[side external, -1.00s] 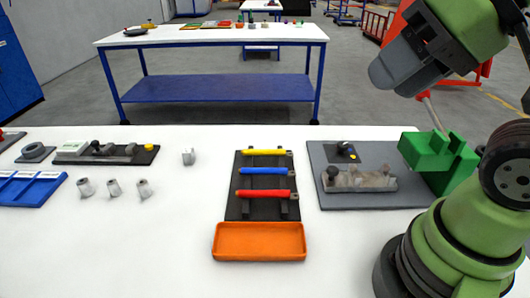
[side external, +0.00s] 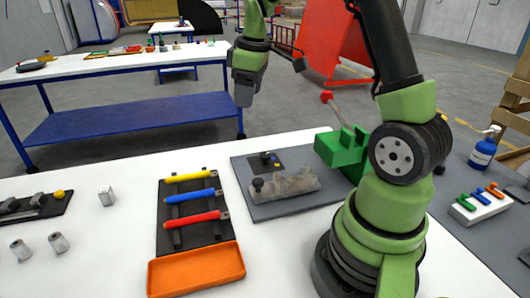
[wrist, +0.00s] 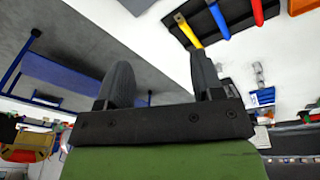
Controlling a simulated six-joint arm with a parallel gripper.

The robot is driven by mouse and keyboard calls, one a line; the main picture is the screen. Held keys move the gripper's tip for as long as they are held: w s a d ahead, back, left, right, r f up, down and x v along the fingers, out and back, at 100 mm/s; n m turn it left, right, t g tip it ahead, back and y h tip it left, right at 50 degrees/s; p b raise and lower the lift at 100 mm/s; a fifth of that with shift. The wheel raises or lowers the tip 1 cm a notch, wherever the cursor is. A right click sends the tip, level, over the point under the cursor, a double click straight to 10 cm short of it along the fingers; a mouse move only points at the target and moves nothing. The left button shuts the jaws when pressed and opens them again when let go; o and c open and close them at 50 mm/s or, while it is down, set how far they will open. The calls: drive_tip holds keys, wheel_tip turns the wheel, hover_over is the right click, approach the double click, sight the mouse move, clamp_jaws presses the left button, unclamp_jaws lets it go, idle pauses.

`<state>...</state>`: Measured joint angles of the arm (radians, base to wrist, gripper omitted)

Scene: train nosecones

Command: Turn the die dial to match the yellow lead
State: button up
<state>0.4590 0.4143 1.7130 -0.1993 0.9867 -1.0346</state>
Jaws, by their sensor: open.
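The yellow lead (side external: 190,177) lies across a black rack (side external: 178,240), above a blue lead (side external: 193,196) and a red lead (side external: 197,218). The yellow lead also shows at the top of the wrist view (wrist: 187,29). The die dial (side external: 265,160) appears to be the black knob on a small dark plate with a yellow mark, on the grey board (side external: 240,182). Which way it points is too small to tell. My gripper (side external: 244,95) is raised behind the board, apart from everything. In the wrist view its fingers (wrist: 160,82) are spread and empty.
An orange tray (side external: 197,270) sits before the rack. A blue bottle (side external: 483,152) and a white holder (side external: 481,204) stand right. White table is clear around the small metal block (side external: 106,197).

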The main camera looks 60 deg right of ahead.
sight(265, 154)
drive_tip(key=d+f+n, duration=0.1)
drive_tip(key=d+f, duration=0.1)
drive_tip(key=f, duration=0.4)
drive_tip(key=d+f+n+g, duration=0.1)
drive_tip(key=d+f, duration=0.2)
drive_tip(key=f, duration=0.4)
drive_tip(key=d+f+g, duration=0.1)
drive_tip(key=d+f, duration=0.2)
drive_tip(key=f, duration=0.4)
drive_tip(key=shift+n, duration=0.4)
drive_tip(key=c, duration=0.9)
